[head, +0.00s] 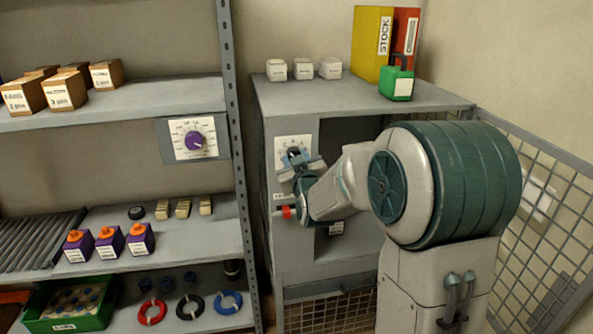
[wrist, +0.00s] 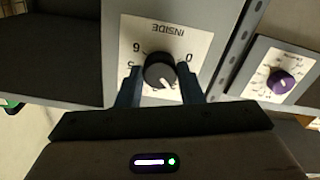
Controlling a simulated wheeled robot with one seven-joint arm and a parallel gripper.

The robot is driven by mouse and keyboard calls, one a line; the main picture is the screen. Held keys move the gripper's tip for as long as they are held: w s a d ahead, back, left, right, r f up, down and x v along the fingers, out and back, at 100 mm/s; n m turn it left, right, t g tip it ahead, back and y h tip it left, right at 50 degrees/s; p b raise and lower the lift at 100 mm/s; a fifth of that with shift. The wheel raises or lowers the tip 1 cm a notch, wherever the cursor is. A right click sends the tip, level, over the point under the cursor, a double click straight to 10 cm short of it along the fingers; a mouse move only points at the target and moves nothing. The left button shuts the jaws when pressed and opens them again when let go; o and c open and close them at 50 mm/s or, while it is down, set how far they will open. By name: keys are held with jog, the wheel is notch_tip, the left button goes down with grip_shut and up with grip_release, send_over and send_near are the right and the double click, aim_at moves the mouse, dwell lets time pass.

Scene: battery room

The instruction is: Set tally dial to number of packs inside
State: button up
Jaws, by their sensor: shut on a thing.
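The tally dial is a black knob (wrist: 160,72) on a white plate marked INSIDE (wrist: 185,38), upside down in the wrist view. The numbers 0, 5 and 6 show; other marks are hidden. The knob's white pointer is turned to the lower right in that view. My gripper (wrist: 163,88) is shut on the knob, one dark finger on each side. In the head view my gripper (head: 298,162) is at the plate (head: 291,146) on the grey cabinet's (head: 285,250) front. My arm hides much of the cabinet opening, so packs inside cannot be counted.
A purple dial (head: 194,140) is on the shelf left of the cabinet. White boxes (head: 304,69), binders (head: 372,43) and a green padlock-shaped object (head: 397,82) stand on the cabinet. The shelves hold cartons (head: 64,90) and orange-topped purple blocks (head: 108,242). Mesh (head: 550,200) borders the right.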

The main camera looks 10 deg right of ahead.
jog(key=shift+m+b, duration=0.5)
jog(key=shift+m, duration=0.1)
jog(key=o, duration=1)
jog(key=shift+c, duration=0.2)
jog(key=s+b, duration=0.1)
jog(key=s, duration=1.3)
